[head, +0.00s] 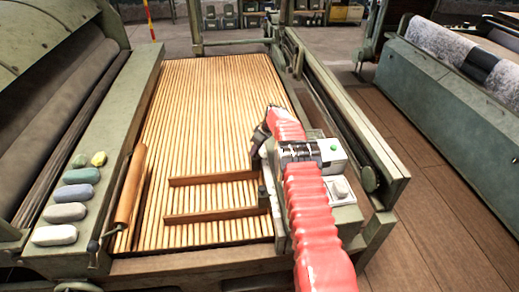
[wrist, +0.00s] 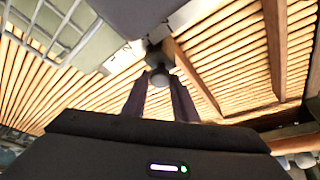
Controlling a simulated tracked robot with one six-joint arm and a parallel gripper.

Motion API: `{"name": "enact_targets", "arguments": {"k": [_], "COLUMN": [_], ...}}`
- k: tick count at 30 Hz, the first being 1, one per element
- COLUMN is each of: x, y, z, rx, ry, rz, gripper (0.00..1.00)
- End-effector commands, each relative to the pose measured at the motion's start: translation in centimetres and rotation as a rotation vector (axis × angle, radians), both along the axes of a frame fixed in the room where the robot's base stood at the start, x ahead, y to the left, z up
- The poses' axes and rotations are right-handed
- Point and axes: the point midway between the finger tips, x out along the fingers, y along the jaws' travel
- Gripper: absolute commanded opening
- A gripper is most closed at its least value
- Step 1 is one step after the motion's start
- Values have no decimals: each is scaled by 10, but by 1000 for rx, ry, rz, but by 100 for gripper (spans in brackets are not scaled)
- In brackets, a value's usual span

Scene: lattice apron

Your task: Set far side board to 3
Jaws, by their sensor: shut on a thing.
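Two brown wooden side boards lie across the slatted apron (head: 195,105): the far side board (head: 212,179) and the near side board (head: 215,214). My gripper (head: 259,141) is at the apron's right edge, beyond the far board's right end. The wrist view shows my gripper (wrist: 159,92) with its two dark fingers closed on a round grey knob (wrist: 160,76), beside the end of a board (wrist: 193,78). A dark knob (head: 263,196) stands at the near board's right end. A pale strip (wrist: 122,55) runs beside the gripped knob; I cannot read any numbers on it.
A wooden roller (head: 131,187) lies along the apron's left side. Several coloured stones (head: 66,212) sit on the green ledge at left. A control box with a green button (head: 333,148) is right of my arm. A green machine rail (head: 345,125) borders the right side.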

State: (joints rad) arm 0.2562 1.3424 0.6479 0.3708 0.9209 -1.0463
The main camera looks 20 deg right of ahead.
Motion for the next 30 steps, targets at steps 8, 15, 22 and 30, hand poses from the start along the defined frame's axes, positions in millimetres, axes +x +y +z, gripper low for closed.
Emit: {"name": "enact_targets", "arguments": {"k": [8, 15, 22, 30], "x": [-1, -1, -2, -2], "y": [-3, -6, -8, -9], "z": [0, 0, 0, 3], "rx": [-1, 0, 0, -1], "ry": [0, 0, 0, -2], "rz": [-4, -9, -12, -12], "gripper": [0, 33, 44, 44]}}
